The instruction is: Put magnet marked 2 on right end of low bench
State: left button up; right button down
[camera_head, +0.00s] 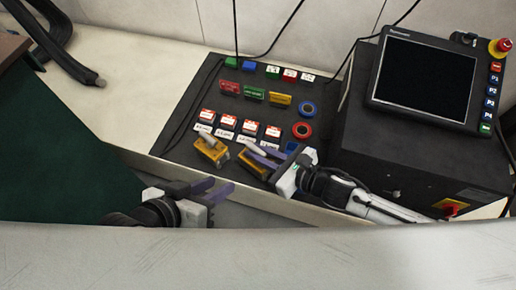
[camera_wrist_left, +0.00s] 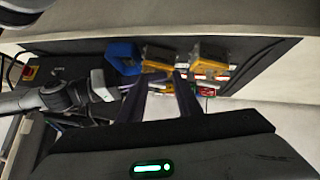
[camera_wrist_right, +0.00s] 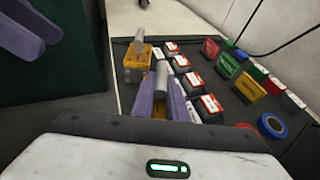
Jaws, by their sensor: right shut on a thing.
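Two yellow magnets with grey handles are on the dark mat; I cannot read a number on either. My right gripper (camera_head: 262,157) is shut on the handle of the right magnet (camera_head: 250,166), which is partly hidden by the fingers. In the right wrist view its grey handle (camera_wrist_right: 162,75) stands between the purple fingers. The other magnet (camera_head: 211,151) stands to its left and also shows in the right wrist view (camera_wrist_right: 138,62). My left gripper (camera_head: 218,190) is open and empty, in front of the bench edge. The pale low bench (camera_head: 150,75) bears the mat.
Red-and-white boxes (camera_head: 228,122), coloured blocks (camera_head: 254,94) and tape rolls (camera_head: 302,130) fill the mat (camera_head: 180,138). A blue thing (camera_wrist_left: 122,56) lies beside the magnets. A dark control cabinet (camera_head: 375,165) with a screen stands at right. The bench's left part is mostly bare.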

jog(key=shift+a+f, duration=0.15)
jog(key=shift+f, duration=0.15)
jog(key=shift+w+r, duration=0.1)
pick_arm(q)
jog(key=shift+w+d+r, duration=0.1)
jog(key=shift+d+r, duration=0.05)
jog(key=shift+r, duration=0.15)
jog(key=shift+f, duration=0.1)
pick_arm(e)
jog(key=c, duration=2)
grip_release()
jog(key=shift+f, duration=0.4)
jog(key=shift+c, duration=0.2)
jog(key=o, duration=0.3)
